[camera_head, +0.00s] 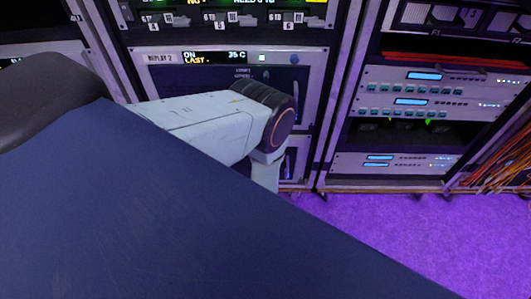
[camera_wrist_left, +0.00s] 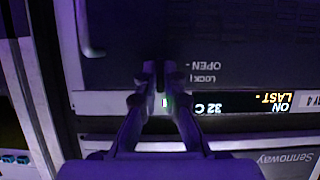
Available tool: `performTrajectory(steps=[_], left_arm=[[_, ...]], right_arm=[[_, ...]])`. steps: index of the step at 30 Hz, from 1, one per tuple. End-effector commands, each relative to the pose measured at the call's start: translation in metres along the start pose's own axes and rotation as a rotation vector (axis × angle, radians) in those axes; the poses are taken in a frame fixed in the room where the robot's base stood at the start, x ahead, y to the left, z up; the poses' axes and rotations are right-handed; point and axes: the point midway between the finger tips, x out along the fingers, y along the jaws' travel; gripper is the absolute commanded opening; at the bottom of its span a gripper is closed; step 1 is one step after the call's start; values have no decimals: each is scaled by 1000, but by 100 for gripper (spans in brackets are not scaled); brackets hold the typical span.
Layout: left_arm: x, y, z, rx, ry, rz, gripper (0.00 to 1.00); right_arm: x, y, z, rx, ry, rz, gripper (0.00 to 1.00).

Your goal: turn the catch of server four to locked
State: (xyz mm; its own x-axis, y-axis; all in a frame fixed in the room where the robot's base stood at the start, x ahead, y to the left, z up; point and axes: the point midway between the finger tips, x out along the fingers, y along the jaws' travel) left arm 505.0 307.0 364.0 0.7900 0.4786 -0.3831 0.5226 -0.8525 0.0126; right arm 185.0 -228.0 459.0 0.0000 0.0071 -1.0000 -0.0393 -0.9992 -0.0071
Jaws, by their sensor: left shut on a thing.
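In the left wrist view, which is upside down, server four (camera_wrist_left: 245,35) has a dark front with a display reading ON, LAST and 32 C. The end of its label shows a 4. The words OPEN and LOCK are printed beside my left gripper (camera_wrist_left: 160,70). Its two fingertips are close together at the panel, shut on the catch. The fingers hide most of the catch, and I cannot tell which way it points. In the head view, my left arm covers the middle and the gripper is hidden. My right gripper is not in view.
In the head view, a server labelled 2 (camera_head: 165,58) is behind my arm. Purple floor (camera_head: 400,235) is clear at right; orange cables (camera_head: 500,160) hang there.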

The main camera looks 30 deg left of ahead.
Motion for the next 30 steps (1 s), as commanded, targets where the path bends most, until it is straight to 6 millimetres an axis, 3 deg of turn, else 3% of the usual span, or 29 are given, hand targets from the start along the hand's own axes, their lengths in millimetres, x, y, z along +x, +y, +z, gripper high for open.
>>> performTrajectory(steps=[17,18,25,30], left_arm=[[0,0,-1,27,2,-12,0],[0,0,-1,27,2,-12,10],[0,0,0,26,1,-11,30],[0,0,0,26,1,-11,31]], right_arm=[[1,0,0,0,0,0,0],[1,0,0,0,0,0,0],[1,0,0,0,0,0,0],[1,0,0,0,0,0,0]])
